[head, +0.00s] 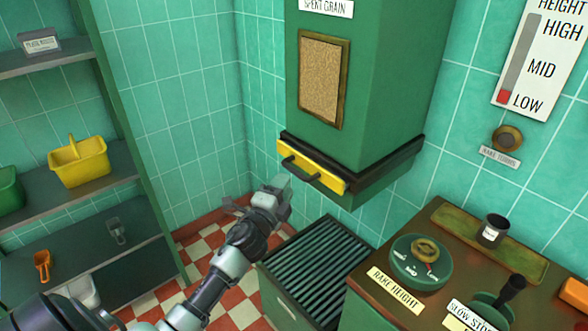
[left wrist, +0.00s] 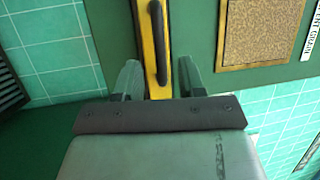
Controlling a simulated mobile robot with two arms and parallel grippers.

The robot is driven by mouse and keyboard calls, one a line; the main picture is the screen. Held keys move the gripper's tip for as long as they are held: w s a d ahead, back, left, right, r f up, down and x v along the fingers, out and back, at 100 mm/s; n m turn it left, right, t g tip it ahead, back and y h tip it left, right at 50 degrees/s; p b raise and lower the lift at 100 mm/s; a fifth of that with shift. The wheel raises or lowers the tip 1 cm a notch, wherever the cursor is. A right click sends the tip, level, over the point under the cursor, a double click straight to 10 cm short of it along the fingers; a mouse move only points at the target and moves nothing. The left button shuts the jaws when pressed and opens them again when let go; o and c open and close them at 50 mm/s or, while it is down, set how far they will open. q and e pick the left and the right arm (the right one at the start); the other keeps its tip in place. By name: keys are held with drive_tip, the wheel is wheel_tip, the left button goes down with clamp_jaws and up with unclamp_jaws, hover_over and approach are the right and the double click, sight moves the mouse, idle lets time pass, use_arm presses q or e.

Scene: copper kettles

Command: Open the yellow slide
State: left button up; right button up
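The yellow slide (head: 318,168) is a flat yellow front in a black frame, low on the green spent grain hopper (head: 390,90). It carries a dark bar handle (head: 300,170) and looks pushed in. My left gripper (head: 275,187) is just below and left of the handle in the head view. In the left wrist view the left gripper (left wrist: 159,75) has its two fingers apart, one on each side of the yellow slide (left wrist: 150,72) and its black handle (left wrist: 157,42). No grip on the handle shows; the exact gap cannot be told. My right gripper is not in view.
A green bin with a slatted top (head: 318,262) stands below the hopper. A brown counter (head: 440,225) with a rake height dial (head: 421,260) is at right. Shelves with a yellow basket (head: 79,161) are at left. Checkered floor (head: 205,240) lies open between.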

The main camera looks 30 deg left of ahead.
sight(294, 169)
use_arm(q)
drive_tip(key=x, duration=0.6)
drive_tip(key=shift+c, duration=0.2)
clamp_jaws()
drive_tip(key=shift+f, duration=0.1)
